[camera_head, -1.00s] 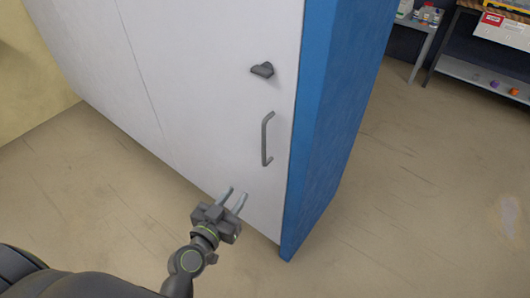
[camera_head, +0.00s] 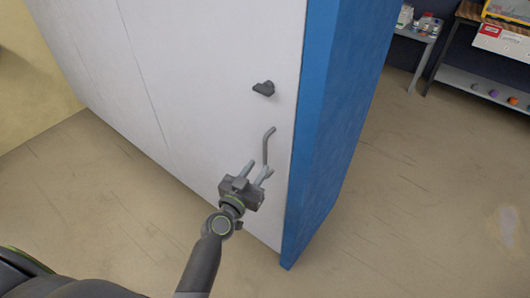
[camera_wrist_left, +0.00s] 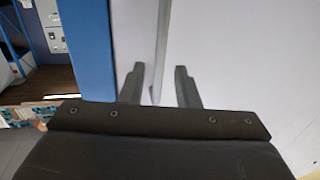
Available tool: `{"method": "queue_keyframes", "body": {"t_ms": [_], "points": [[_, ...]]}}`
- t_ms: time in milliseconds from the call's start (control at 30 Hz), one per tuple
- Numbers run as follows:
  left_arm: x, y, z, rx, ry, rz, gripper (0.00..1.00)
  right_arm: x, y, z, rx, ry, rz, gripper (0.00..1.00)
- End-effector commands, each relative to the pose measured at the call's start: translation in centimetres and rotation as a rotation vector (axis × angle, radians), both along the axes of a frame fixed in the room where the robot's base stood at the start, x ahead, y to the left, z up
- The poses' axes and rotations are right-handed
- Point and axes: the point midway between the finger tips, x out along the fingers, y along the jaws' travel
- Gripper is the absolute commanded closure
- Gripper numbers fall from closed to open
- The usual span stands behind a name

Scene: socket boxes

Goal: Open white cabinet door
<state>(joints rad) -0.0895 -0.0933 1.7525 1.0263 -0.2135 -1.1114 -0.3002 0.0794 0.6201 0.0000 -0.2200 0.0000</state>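The white cabinet door (camera_head: 215,90) stands closed in the head view, with a dark latch knob (camera_head: 263,88) high on it and a grey bar handle (camera_head: 268,146) below, near the blue side. My left gripper (camera_head: 258,172) is open at the lower end of the handle, which it partly hides. In the left wrist view the open fingers (camera_wrist_left: 157,88) have the grey handle (camera_wrist_left: 161,50) running between them; I cannot tell whether they touch it. My right gripper is not in view.
The cabinet's blue side (camera_head: 330,120) stands right of the door. Clear floor (camera_head: 420,190) lies to the right. A grey shelf unit (camera_head: 470,78) with small items stands at the upper right. A yellowish wall (camera_head: 30,80) is at the left.

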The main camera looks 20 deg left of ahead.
Motion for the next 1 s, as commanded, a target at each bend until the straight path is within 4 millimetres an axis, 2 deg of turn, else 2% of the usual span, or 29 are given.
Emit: {"method": "queue_keyframes", "body": {"t_ms": [100, 333, 500, 767, 833, 1000], "points": [[2.1, -0.3, 0.2, 0.0, -0.001, -0.002, 0.71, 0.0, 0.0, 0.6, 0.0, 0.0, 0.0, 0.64], [4.9, -0.8, 0.1, 0.0, -0.001, -0.001, 0.71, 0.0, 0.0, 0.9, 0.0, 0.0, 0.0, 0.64], [5.7, -0.9, 0.0, 0.0, -0.001, 0.001, 0.71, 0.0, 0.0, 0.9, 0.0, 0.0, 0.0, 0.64], [5.8, -0.9, 0.0, 0.0, 0.0, 0.001, 0.71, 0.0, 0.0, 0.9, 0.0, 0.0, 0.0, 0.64], [5.8, -0.9, 0.0, 0.0, 0.0, 0.001, 0.76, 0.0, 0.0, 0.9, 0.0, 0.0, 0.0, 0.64], [5.8, -0.9, 0.0, 0.0, 0.0, 0.001, 0.98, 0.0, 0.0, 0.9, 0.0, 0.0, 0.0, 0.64]]}}
